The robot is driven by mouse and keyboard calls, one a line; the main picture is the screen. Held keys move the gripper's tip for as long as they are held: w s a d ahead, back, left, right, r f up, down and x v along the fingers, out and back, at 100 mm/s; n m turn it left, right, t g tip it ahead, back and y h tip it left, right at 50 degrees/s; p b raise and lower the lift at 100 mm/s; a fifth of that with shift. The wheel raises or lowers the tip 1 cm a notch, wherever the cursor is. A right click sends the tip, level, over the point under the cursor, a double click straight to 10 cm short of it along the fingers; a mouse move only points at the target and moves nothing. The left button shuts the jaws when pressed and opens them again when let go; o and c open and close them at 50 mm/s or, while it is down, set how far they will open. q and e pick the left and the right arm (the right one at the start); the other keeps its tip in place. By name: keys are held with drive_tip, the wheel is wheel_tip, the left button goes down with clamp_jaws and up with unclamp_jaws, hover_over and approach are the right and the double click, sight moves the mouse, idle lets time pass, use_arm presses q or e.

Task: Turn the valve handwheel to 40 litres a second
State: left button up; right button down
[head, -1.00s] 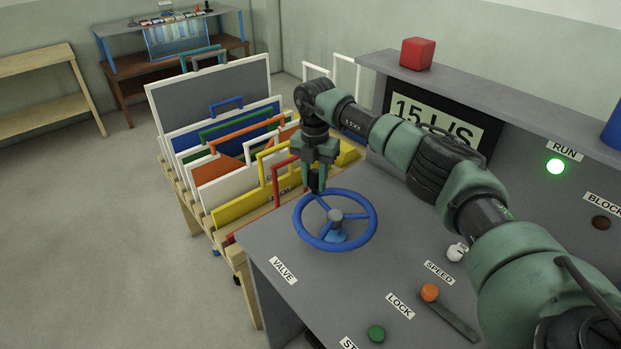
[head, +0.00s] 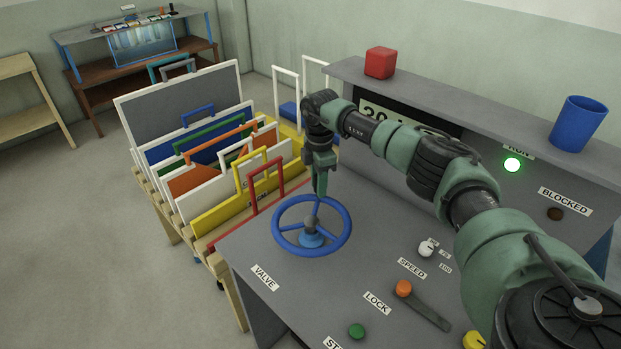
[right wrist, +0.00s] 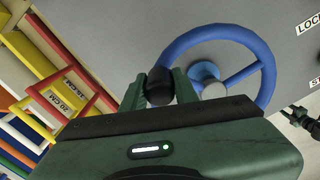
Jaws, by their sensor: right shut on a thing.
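The blue valve handwheel (head: 311,227) stands on the grey console left of its middle, above the VALVE label (head: 264,277). My right gripper (head: 319,191) reaches down to the far side of its rim. In the right wrist view its fingers are shut on the wheel's black knob (right wrist: 160,86), with the blue rim (right wrist: 215,32) and hub beside it. The display (head: 376,111) on the upright panel starts with 30; my right arm hides the rest.
A green lamp (head: 512,165) glows under RUN; the BLOCKED lamp (head: 555,214) is dark. The white SPEED knob (head: 427,247), orange-ended lever (head: 403,288) and green button (head: 357,331) are nearby. A rack of coloured framed boards (head: 207,185) stands close left of the wheel. A red cube (head: 381,62) and blue cup (head: 578,123) sit on the ledge.

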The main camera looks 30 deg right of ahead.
drive_tip(key=shift+s+d+r+m, duration=0.15)
drive_tip(key=shift+d+r+m, duration=0.1)
drive_tip(key=shift+m, duration=0.15)
drive_tip(key=shift+s+d+f+p, duration=0.1)
drive_tip(key=shift+s+d+p, duration=0.15)
drive_tip(key=shift+p, duration=0.25)
drive_tip(key=shift+s+d+f, duration=0.1)
drive_tip(key=shift+s+d, duration=0.05)
drive_tip(key=shift+s, duration=0.1)
drive_tip(key=c, duration=1.1)
unclamp_jaws()
drive_tip(key=shift+c, duration=0.2)
drive_tip(key=shift+o, duration=0.2)
drive_tip(key=shift+s, duration=0.15)
